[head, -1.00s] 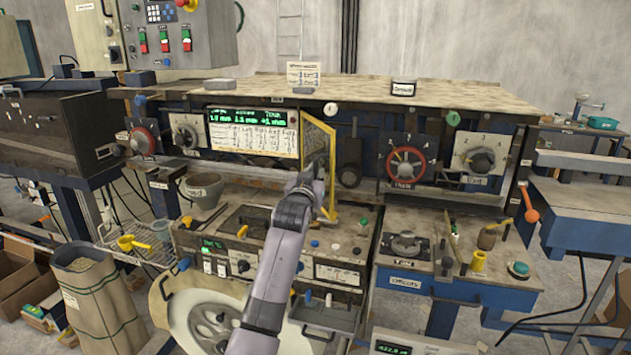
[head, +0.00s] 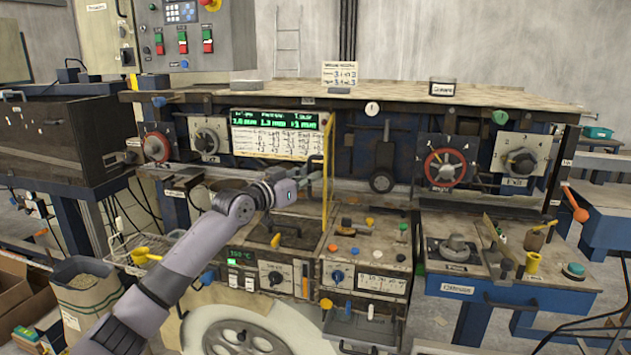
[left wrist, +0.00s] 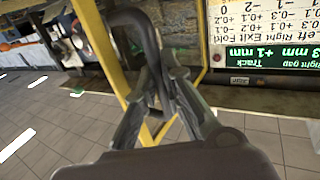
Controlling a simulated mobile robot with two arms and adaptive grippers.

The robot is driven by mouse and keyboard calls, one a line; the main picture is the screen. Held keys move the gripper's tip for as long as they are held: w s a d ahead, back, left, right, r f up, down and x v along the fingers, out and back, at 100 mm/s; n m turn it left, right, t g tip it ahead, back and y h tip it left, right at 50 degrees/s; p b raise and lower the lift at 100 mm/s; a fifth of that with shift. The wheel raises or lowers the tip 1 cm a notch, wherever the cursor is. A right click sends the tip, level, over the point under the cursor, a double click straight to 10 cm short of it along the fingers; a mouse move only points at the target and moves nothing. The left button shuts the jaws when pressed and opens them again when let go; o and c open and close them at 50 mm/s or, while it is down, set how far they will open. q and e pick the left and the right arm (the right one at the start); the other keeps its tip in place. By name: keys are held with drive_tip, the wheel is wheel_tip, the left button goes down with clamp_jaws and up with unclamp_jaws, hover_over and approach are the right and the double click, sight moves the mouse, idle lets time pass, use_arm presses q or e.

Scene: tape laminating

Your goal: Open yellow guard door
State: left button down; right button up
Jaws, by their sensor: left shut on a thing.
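The yellow guard door (head: 329,165) stands out from the front of the machine, just right of the green display, and shows nearly edge-on as a thin upright yellow frame. My left gripper (head: 312,179) reaches it from the left, with its tips at the door's edge. In the left wrist view the yellow frame (left wrist: 100,48) runs beside and behind the fingers. There my left gripper (left wrist: 160,88) is shut on a part of the door by a dark curved bar, seemingly its handle; the exact contact is hard to make out. My right gripper is not in view.
The green display panel (head: 276,121) is behind and left of the door. A red handwheel (head: 445,168) is to the right. A control deck with knobs (head: 338,276) lies below. A sack (head: 88,300) stands at lower left. Tiled floor (left wrist: 45,125) shows in the wrist view.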

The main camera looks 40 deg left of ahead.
use_arm(q)
drive_tip(key=shift+r, duration=0.4)
drive_tip(key=c, duration=2.1)
unclamp_jaws()
drive_tip(key=shift+o, duration=0.7)
drive_tip(key=shift+w+f, duration=0.2)
drive_tip(key=shift+f, duration=0.05)
drive_tip(key=shift+s, duration=0.1)
drive_tip(key=s+a, duration=0.1)
drive_tip(key=s, duration=1)
drive_tip(key=shift+s, duration=0.4)
